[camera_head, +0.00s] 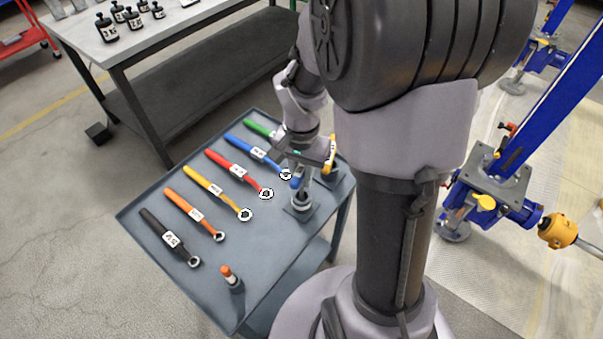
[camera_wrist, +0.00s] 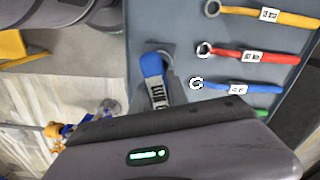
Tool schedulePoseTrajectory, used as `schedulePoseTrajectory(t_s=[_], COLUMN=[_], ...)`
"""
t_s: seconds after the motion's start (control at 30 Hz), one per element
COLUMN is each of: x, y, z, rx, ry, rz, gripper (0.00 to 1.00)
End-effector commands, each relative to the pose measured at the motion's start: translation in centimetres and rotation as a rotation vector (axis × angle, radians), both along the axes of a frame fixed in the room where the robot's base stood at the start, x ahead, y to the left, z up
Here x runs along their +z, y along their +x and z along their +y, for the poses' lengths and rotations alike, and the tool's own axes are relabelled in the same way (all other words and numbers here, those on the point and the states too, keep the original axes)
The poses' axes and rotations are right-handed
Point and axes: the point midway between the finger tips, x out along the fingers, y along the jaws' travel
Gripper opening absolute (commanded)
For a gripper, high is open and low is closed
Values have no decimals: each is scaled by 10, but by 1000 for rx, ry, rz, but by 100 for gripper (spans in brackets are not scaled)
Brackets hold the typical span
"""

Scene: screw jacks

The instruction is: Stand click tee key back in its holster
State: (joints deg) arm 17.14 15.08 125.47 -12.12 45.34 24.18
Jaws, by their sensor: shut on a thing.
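My gripper (camera_head: 305,160) is over the right part of the grey cart top, shut on the click tee key. The key shows a blue part (camera_head: 297,178) below the gripper. In the wrist view the key (camera_wrist: 152,66) has a blue end and a black-and-white label, and the gripper body hides the rest. A grey cup-shaped holster (camera_head: 301,203) on a dark square base stands just below the key. I cannot tell whether the key's lower end is inside it or above it.
Several wrenches lie in a row on the cart top (camera_head: 140,218), including a red one (camera_head: 237,170) and a black one (camera_head: 168,236). An orange-topped tool (camera_head: 229,274) stands upright near the front corner. A blue screw jack (camera_head: 490,185) is at the right.

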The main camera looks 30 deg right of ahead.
Motion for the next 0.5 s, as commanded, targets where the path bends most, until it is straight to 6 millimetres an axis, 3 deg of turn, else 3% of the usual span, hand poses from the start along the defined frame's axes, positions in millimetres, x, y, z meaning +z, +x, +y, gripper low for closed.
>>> schedulePoseTrajectory(t_s=[0.3,0.33,0.43,0.5], x=[-4,-4,-4,-4], y=[0,0,0,0], z=[0,0,0,0], rx=[0,0,0,0], ry=[0,0,0,0], rz=[0,0,0,0], gripper=[0,24,43,45])
